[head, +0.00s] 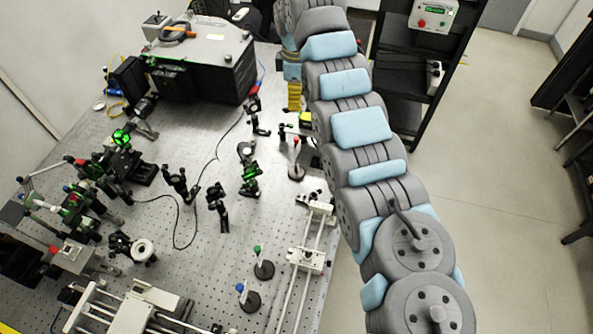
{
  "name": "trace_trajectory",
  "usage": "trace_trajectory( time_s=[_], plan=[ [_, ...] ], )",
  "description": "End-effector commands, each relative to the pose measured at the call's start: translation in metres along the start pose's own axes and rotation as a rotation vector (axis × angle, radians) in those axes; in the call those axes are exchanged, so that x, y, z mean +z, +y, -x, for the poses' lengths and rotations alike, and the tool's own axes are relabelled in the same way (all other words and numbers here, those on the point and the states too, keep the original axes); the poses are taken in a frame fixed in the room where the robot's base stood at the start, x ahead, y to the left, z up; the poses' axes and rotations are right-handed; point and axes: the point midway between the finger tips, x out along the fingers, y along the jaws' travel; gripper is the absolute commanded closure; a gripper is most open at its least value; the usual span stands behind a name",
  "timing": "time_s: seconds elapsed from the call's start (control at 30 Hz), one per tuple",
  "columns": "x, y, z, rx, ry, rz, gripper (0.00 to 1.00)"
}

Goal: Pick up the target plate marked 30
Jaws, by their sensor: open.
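I cannot make out a plate marked 30; no number is readable in the head view. Three small round dark bases with upright stems and coloured tops stand on the perforated bench: one with a red top (296,172), one with a green top (264,269), one with a blue top (249,300). Whether any of these is the target plate, I cannot tell. My arm, grey with light blue pads, runs from the lower right to the top centre. Its gripper is not visible; the end of the arm is hidden or out of frame.
The perforated bench (215,262) carries several optical mounts on the left and a large dark box (203,62) at the back. A pale rail assembly (306,258) lies near the right edge. A black shelf rack (402,102) stands behind my arm. Floor (500,190) at right is clear.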

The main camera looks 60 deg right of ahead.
Motion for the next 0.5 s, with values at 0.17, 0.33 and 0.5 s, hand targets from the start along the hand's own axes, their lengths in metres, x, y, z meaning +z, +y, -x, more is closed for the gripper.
trace_trajectory(
  time_s=[0.17,0.33,0.5],
  plan=[
    [-0.001,-0.001,-0.017,-0.003,0.001,0.001,0.51],
    [-0.001,-0.001,-0.043,-0.005,0.0,0.001,0.51],
    [0.0,-0.001,-0.073,-0.005,0.0,0.0,0.51]
  ],
)
